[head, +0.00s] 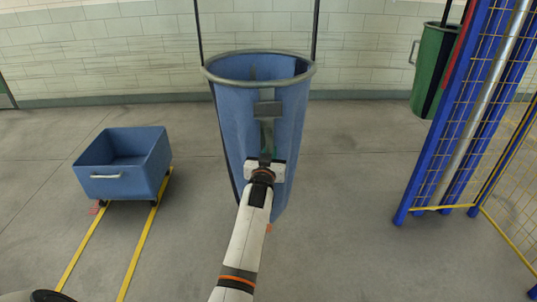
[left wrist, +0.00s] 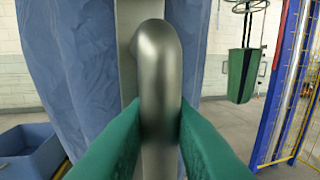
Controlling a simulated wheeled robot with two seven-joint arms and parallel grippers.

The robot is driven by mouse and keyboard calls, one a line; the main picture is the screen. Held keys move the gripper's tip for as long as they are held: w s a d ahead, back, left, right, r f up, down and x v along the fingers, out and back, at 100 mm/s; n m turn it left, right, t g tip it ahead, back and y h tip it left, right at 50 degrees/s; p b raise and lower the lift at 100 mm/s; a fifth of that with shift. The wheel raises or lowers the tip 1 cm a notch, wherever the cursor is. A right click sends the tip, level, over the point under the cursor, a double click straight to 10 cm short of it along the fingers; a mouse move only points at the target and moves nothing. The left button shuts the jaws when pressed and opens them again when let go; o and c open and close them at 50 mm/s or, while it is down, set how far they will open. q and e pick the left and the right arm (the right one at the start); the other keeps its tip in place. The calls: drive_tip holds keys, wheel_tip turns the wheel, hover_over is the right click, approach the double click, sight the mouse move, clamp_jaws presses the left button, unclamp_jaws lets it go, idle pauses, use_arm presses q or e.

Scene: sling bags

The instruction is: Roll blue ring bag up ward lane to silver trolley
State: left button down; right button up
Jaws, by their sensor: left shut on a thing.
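The blue ring bag (head: 293,115) hangs upright from dark straps, its mouth held open by a grey metal ring (head: 258,82). It fills the left part of the left wrist view (left wrist: 75,60). My left gripper (head: 266,158) is at the bag's front. In the left wrist view its green fingers (left wrist: 158,115) are shut on a grey metal handle (left wrist: 158,60), one finger on each side. The bag's lower end is partly hidden by my arm. I cannot make out a silver trolley. My right gripper is not in view.
A blue tub (head: 127,165) with a pale handle stands left, by two yellow floor lines (head: 140,250). A green bag (head: 436,70) hangs at back right. A blue-framed yellow mesh fence (head: 450,130) stands right. Floor between bag and fence is clear.

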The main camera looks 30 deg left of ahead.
use_arm(q)
drive_tip(key=c, duration=1.4)
unclamp_jaws()
drive_tip(key=shift+f, duration=0.15)
drive_tip(key=shift+o, duration=0.4)
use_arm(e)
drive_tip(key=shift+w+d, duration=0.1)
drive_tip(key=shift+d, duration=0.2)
